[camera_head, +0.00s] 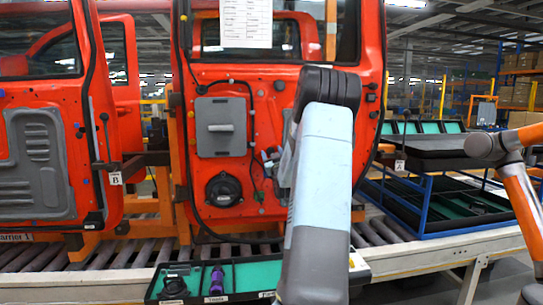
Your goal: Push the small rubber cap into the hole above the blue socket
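The red door (240,75) hangs upright ahead of me. The hole is too small to make out for sure. I cannot make out the rubber cap. My arm rises in front of the door and covers its right part. Small grey and dark shapes beside the arm may be part of my gripper, but its fingers are not clear.
A tray (214,298) with green compartments, holding dark and purple parts, stands below the door. A second red door (50,120) hangs at left. A roller conveyor (90,258) runs beneath. A blue-framed rack (425,205) and an orange robot arm (520,195) are at right.

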